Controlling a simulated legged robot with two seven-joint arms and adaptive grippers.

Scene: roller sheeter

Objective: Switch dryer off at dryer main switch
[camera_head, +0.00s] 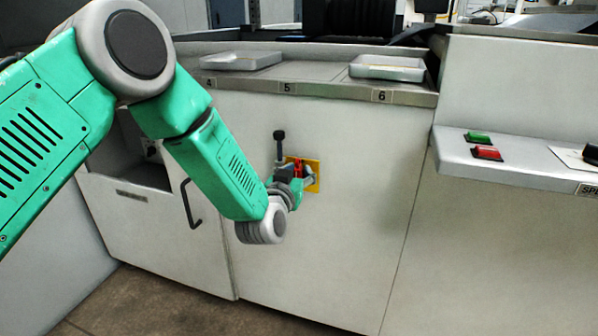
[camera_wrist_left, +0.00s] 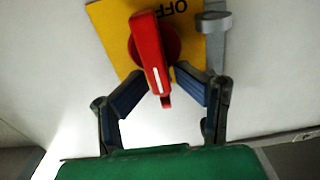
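The dryer main switch is a red rotary handle (camera_head: 298,170) on a yellow plate (camera_head: 313,187), on the pale front panel of the machine. In the left wrist view the red handle (camera_wrist_left: 150,52) points toward my gripper and carries a white line. The word OFF shows on the yellow plate (camera_wrist_left: 189,20). My left gripper (camera_wrist_left: 163,82) is open, with one blue-padded finger on each side of the handle's end. In the head view my left gripper (camera_head: 294,184) partly covers the switch. Whether a pad touches the handle is unclear. My right gripper is not in view.
A dark knob on a stem (camera_head: 279,138) stands just left of the switch. A black door handle (camera_head: 190,204) is further left. Trays (camera_head: 387,68) sit on the ledge above. Green and red buttons (camera_head: 486,152) are on a console at right.

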